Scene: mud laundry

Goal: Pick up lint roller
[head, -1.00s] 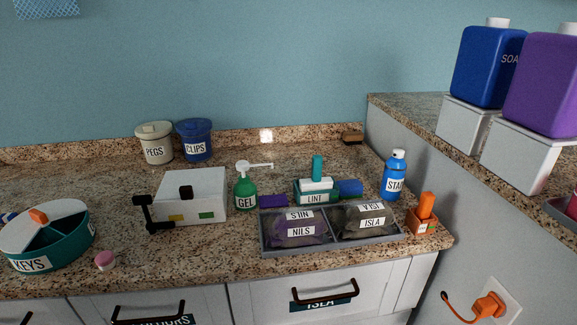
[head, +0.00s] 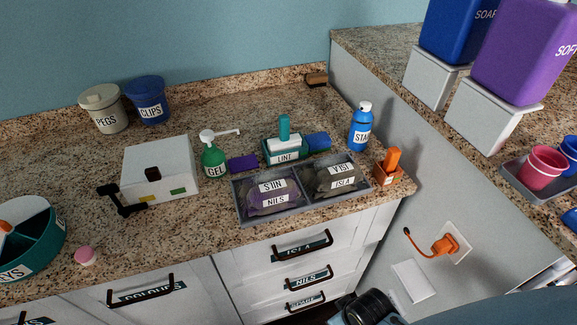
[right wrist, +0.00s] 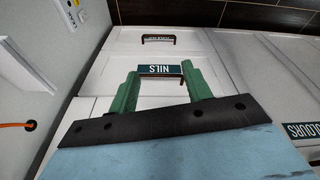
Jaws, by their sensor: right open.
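The lint roller shows in the head view as an upright teal handle (head: 284,127) above a white part, in a teal holder labelled LINT (head: 286,157). It stands on the granite counter behind the grey two-part tray. The roller's lower part is hidden in the holder. My right gripper (right wrist: 159,70) shows in the right wrist view with its two green fingers apart and nothing between them. It faces the white drawer fronts below the counter, away from the lint roller. My left gripper is not in view.
The grey tray (head: 239,206) with two labelled bundles lies in front of the holder. The green GEL bottle (head: 213,160), purple block (head: 243,163), blue block (head: 319,141) and blue STAIN-type bottle (head: 361,130) stand close by. Drawer handles (head: 302,250) project below the counter edge.

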